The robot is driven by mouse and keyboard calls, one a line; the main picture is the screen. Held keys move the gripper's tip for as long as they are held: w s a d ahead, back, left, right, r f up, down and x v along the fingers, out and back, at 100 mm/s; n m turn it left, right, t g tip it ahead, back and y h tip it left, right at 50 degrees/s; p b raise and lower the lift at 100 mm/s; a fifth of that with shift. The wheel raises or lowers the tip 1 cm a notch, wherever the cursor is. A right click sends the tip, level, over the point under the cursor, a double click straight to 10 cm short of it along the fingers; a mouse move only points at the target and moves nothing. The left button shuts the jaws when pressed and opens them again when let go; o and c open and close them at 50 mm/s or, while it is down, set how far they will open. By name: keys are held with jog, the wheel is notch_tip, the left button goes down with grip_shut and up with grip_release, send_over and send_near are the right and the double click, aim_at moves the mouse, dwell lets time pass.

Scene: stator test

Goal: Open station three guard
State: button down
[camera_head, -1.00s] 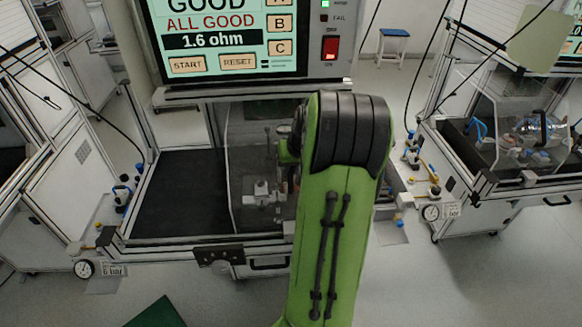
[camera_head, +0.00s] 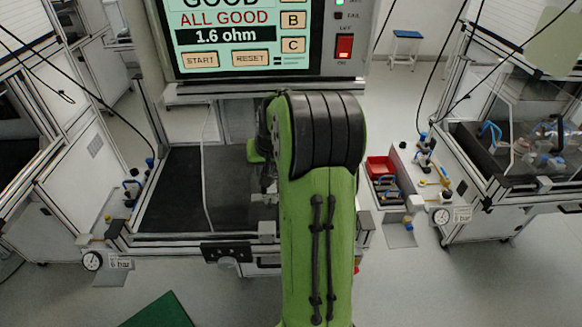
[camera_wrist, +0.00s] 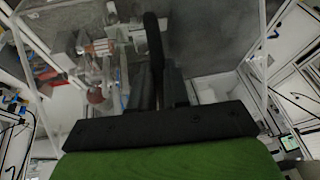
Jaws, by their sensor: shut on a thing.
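The clear guard (camera_head: 206,170) stands over the dark bench bed (camera_head: 172,190) of the station in front of me. Its pale left edge shows left of my arm. In the wrist view the clear guard panel (camera_wrist: 215,35) spreads around my gripper (camera_wrist: 158,78). My gripper is shut on a black upright bar, the guard handle (camera_wrist: 153,38), which stands between the two dark fingers. In the head view my green arm hides the gripper, the handle and the guard's right part. I see no station number.
A test screen (camera_head: 245,35) reading "ALL GOOD" hangs above the bed. A red bin (camera_head: 380,168) stands to the right. Another station with a clear guard (camera_head: 530,120) is at the far right. A pressure gauge (camera_head: 92,261) sits at the front left corner.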

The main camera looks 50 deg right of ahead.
jog(key=w+a+p, duration=0.3)
jog(key=w+a, duration=1.3)
jog(key=w, duration=0.2)
jog(key=shift+w+p, duration=0.2)
jog(key=shift+p, duration=0.15)
jog(key=c, duration=1.1)
grip_release()
jog(key=v, duration=1.6)
jog(key=shift+f, duration=0.1)
